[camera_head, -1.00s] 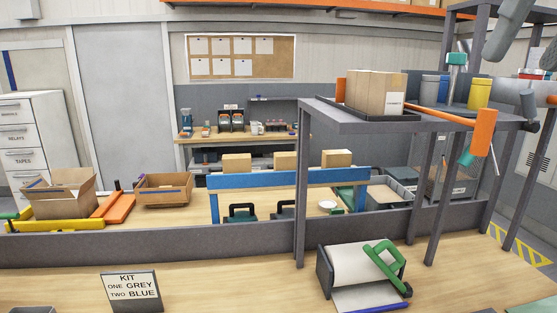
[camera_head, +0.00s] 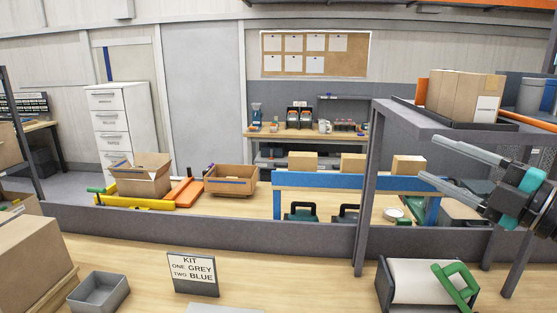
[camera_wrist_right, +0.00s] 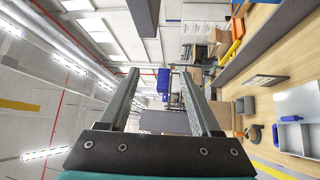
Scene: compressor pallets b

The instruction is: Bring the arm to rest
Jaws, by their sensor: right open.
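My right gripper (camera_head: 428,158) reaches in from the right edge of the head view, with two grey fingers and a teal part behind them. The fingers point left and are spread apart with nothing between them. It is held in the air, in front of the grey shelf frame. In the right wrist view the gripper (camera_wrist_right: 159,72) also shows both fingers apart and empty, with the room beyond. My left gripper is in neither view.
The grey shelf (camera_head: 445,123) with a box (camera_head: 465,95) on its tray stands behind the gripper. A paper roll holder (camera_head: 425,285) with a green handle is below. A kit sign (camera_head: 193,275), a grey bin (camera_head: 98,292) and a cardboard box (camera_head: 35,262) stand on the bench.

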